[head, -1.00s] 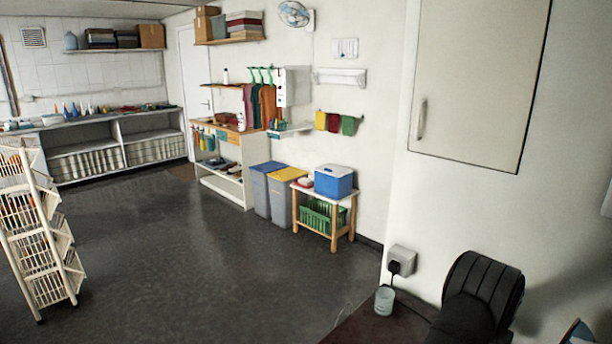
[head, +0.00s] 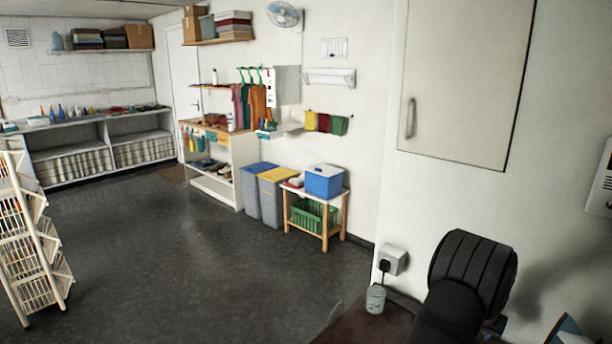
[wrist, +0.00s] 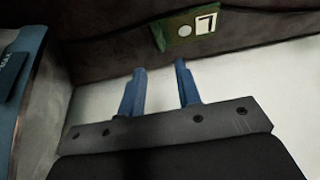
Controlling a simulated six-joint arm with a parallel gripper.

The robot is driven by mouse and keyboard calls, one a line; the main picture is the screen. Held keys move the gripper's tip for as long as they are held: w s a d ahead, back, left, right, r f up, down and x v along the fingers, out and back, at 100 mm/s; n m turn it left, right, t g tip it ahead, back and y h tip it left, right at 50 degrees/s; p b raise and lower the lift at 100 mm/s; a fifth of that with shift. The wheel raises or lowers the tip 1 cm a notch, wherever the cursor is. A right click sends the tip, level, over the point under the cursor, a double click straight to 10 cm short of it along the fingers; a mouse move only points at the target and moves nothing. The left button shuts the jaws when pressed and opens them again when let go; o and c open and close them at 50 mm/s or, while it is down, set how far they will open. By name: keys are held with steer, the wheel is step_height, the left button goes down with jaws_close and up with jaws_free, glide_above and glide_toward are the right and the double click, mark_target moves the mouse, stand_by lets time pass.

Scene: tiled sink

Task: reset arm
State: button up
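My gripper (wrist: 160,80) shows in the wrist view with its two blue fingers spread apart and nothing between them. Pale surface lies beneath and beyond the fingers. A dark brown surface (wrist: 100,52) runs across the top of that view, with a green and white marked piece (wrist: 188,29) on it just past the fingertips. In the head view my black arm part rises at the lower right, and my gripper is not visible there.
A small cup (head: 376,299) stands on a dark brown top (head: 350,328) below a wall socket (head: 392,260). A white wire rack (head: 32,240) stands at the left. Bins (head: 262,196) and a small table with a blue box (head: 324,181) stand along the wall. The middle floor is clear.

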steer(key=x, duration=0.7)
steer(key=shift+f, duration=0.1)
step_height(320, 180, up, 4)
steer(key=shift+r, duration=0.1)
steer(key=s+d+r, duration=0.3)
steer(key=s+r, duration=0.4)
steer(key=s, duration=0.4)
steer(key=w+a+f+n, duration=0.2)
steer(key=w+a, duration=0.2)
steer(key=a, duration=1)
steer(key=w+a+f+n+y, duration=0.1)
steer(key=w+a, duration=0.3)
steer(key=a, duration=1)
steer(key=w+a+f+n+t+y, duration=0.1)
steer(key=w+a+f+n, duration=0.2)
steer(key=a, duration=1.1)
steer(key=shift+w+f, duration=0.1)
steer(key=shift+w, duration=0.55)
steer(key=shift+s+a+f+n, duration=0.1)
steer(key=shift+s+a+n, duration=0.2)
steer(key=shift+a, duration=0.3)
steer(key=shift+o, duration=0.2)
